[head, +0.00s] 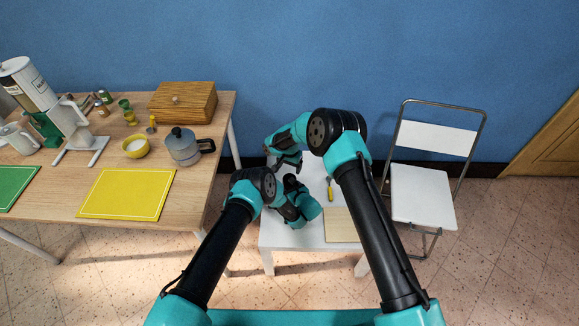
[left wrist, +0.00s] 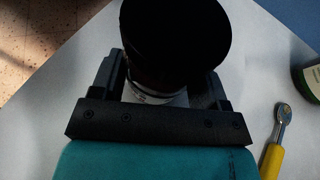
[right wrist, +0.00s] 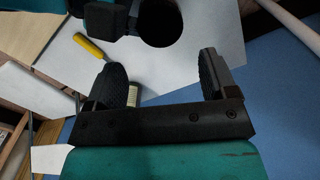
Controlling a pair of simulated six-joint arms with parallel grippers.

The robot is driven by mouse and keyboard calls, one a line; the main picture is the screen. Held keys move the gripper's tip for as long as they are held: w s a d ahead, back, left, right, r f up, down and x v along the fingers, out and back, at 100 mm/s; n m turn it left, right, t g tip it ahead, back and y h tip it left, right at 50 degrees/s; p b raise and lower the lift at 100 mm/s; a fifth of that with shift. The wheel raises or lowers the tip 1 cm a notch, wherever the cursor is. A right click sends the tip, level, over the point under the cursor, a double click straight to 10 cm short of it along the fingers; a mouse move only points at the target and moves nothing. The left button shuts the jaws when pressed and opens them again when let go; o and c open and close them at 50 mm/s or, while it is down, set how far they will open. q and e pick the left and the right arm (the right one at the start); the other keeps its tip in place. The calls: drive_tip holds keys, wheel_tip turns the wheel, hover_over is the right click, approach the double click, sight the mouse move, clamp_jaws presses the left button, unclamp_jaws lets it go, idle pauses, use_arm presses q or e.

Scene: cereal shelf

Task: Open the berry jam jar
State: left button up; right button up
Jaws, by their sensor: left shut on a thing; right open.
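The jar (left wrist: 172,40) stands between the fingers of my left gripper (left wrist: 162,88), with a wide black lid on top and a pale band low on its side. My left gripper is shut on the jar's body below the lid. In the right wrist view the lid shows as a black disc (right wrist: 161,22), beyond my right gripper (right wrist: 170,75). My right gripper is open and apart from the lid. In the head view my arms hide the jar on the small white table (head: 290,236). Its label cannot be read.
A yellow-handled tool (left wrist: 273,155) lies on the white table. A green container (left wrist: 311,80) stands near it. A pale board (head: 341,226) lies at the table's front right. A white folding chair (head: 423,195) is to the right; a wooden table (head: 60,185) with kitchen things is left.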

sight(289, 185)
idle(0.3)
drive_tip(key=shift+f, duration=4)
drive_tip(key=c, duration=0.7)
drive_tip(key=n, duration=0.3)
drive_tip(key=shift+c, duration=0.2)
drive_tip(key=n, duration=1)
drive_tip(key=shift+n, duration=0.3)
